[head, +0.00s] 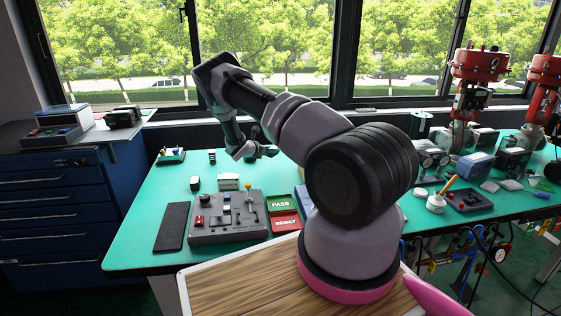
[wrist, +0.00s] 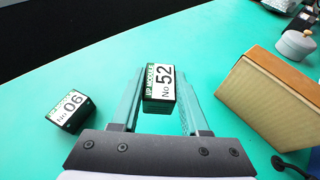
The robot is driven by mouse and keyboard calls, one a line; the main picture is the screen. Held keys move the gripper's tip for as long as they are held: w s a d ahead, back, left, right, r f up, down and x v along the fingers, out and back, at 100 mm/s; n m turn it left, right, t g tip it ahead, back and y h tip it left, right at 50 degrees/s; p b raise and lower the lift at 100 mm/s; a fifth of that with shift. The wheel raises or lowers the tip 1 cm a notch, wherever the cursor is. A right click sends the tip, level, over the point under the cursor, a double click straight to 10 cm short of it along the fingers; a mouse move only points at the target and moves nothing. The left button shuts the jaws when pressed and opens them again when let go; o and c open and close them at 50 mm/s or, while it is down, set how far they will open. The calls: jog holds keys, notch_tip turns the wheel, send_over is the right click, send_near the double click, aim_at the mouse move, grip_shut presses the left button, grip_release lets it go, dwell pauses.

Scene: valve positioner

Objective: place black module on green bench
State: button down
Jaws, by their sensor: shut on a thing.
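My gripper (wrist: 158,88) is shut on a black module (wrist: 158,108) with a white-and-green label reading "I/P MODULE No 52". The label faces the wrist camera and the module sits between the fingertips. The green bench (wrist: 60,55) lies below it; I cannot tell whether the module touches the bench. A second black module (wrist: 72,112), labelled No 06, stands on the bench to the left, apart from the gripper. In the head view my gripper (head: 262,152) is low over the far part of the green bench (head: 150,225), and the held module is hard to make out there.
In the wrist view a tan box (wrist: 275,90) is close on the right, with a grey round container (wrist: 297,44) beyond. In the head view a grey control panel (head: 228,218), a green PASS tray (head: 281,203) and a red REJECT tray (head: 286,223) occupy the front. Bench left of the gripper has free room.

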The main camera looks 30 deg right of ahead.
aim_at(271, 166)
jog(key=shift+f, duration=2.75)
jog(key=shift+f, duration=0.15)
jog(key=shift+c, duration=2)
grip_release()
